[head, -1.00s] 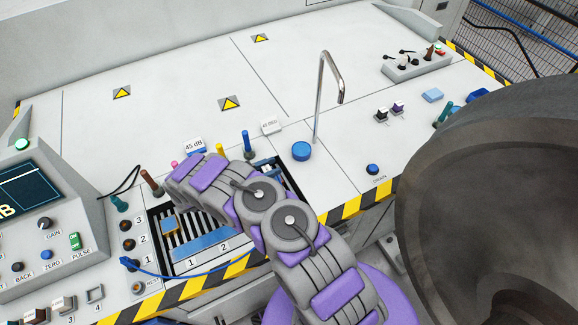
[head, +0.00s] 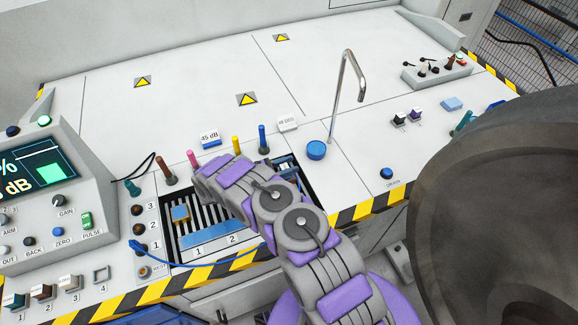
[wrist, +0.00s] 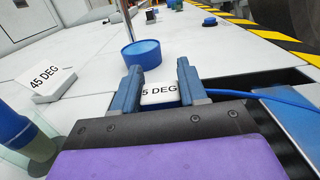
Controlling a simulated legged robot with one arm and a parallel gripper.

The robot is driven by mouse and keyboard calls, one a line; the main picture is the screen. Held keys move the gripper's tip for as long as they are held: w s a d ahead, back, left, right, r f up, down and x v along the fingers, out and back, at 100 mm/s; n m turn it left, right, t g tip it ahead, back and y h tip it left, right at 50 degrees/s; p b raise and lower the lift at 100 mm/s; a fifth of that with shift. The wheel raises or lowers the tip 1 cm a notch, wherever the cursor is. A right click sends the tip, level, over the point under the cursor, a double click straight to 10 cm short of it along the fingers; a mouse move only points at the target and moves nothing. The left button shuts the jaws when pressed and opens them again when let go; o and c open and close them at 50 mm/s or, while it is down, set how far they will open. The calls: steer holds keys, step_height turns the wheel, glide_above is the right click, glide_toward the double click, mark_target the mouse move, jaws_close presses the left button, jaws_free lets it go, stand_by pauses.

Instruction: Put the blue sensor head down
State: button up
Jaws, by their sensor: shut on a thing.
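My gripper (wrist: 163,88) is shut on a small block with a white face reading "5 DEG", its first character covered by a finger. This is likely the sensor head (wrist: 160,93); a blue cable (wrist: 265,97) runs off to the right from beside the jaws. In the head view my arm hides most of the gripper, over the right end of the slotted bay (head: 205,236). The cable also shows there (head: 185,264), running from the left panel to behind my arm. I cannot tell whether the block touches anything below.
A blue cup (wrist: 141,53) stands just beyond the jaws, beside a metal spout (head: 345,90). A white "45 DEG" tag (wrist: 52,83) and a blue post (wrist: 18,130) are on the left.

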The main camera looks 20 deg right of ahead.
steer(key=shift+a+f, duration=0.15)
steer(key=o, duration=1.1)
steer(key=shift+d, duration=0.95)
steer(key=shift+a, duration=0.35)
steer(key=a+b, duration=0.3)
steer(key=a, duration=0.9)
steer(key=shift+a, duration=0.3)
steer(key=s+d+r+m+g+y, duration=0.25)
steer(key=d+r+m, duration=0.2)
steer(key=r, duration=0.45)
steer(key=s+d+r+m+g+y, duration=0.2)
steer(key=s+d+r+m+g, duration=0.15)
steer(key=d+r, duration=0.45)
steer(key=s+r+m+y, duration=0.4)
steer(key=s+r+y, duration=0.1)
steer(key=s+r, duration=0.6)
steer(key=s+a+m+t+y, duration=0.1)
steer(key=s+a+m+y, duration=0.1)
steer(key=s, duration=0.5)
steer(key=s+a+m+t+y, duration=0.1)
steer(key=s+a+m+y, duration=0.1)
steer(key=s+a, duration=0.3)
steer(key=s+a+r+m+t+y, duration=0.1)
steer(key=s+a+y, duration=0.3)
steer(key=s, duration=0.7)
steer(key=shift+a+r+m+t+y, duration=0.1)
steer(key=shift+a+m+t+y, duration=0.25)
steer(key=shift+m+t, duration=0.2)
